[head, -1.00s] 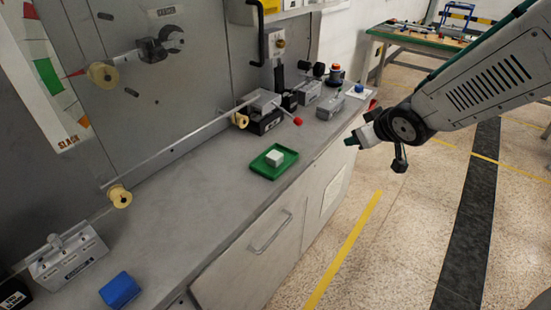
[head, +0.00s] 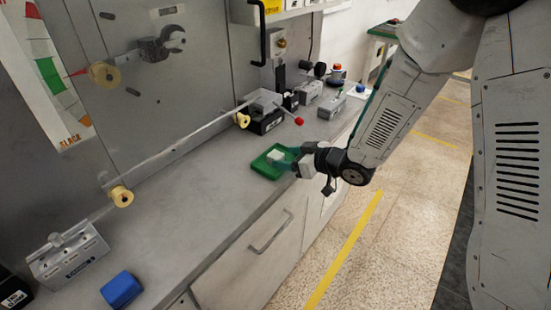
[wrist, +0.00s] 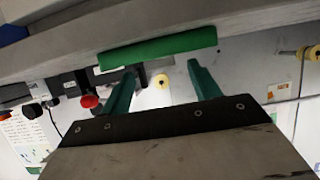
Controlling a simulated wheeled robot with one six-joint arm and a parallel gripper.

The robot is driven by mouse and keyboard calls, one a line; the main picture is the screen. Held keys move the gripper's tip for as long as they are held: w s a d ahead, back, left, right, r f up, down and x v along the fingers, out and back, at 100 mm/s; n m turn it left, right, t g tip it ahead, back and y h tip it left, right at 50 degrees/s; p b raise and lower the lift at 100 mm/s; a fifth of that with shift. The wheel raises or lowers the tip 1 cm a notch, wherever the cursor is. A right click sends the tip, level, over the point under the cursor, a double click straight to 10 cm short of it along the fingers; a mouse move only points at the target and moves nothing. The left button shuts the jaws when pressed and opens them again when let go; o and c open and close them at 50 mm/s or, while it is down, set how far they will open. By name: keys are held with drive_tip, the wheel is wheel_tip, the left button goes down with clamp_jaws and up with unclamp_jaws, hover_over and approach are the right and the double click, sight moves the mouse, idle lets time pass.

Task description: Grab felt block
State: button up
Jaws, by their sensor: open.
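A blue block (head: 121,290) lies at the counter's near left, beside a grey fixture (head: 69,257). A rod with yellow spools (head: 121,196) runs along the back. A black-based device (head: 266,117) and a red knob (head: 299,121) stand behind the tray. The counter left of the tray is clear.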

sight(280, 156)
drive_tip(key=x, duration=0.3)
drive_tip(key=c, duration=1.1)
drive_tip(key=shift+o, duration=0.2)
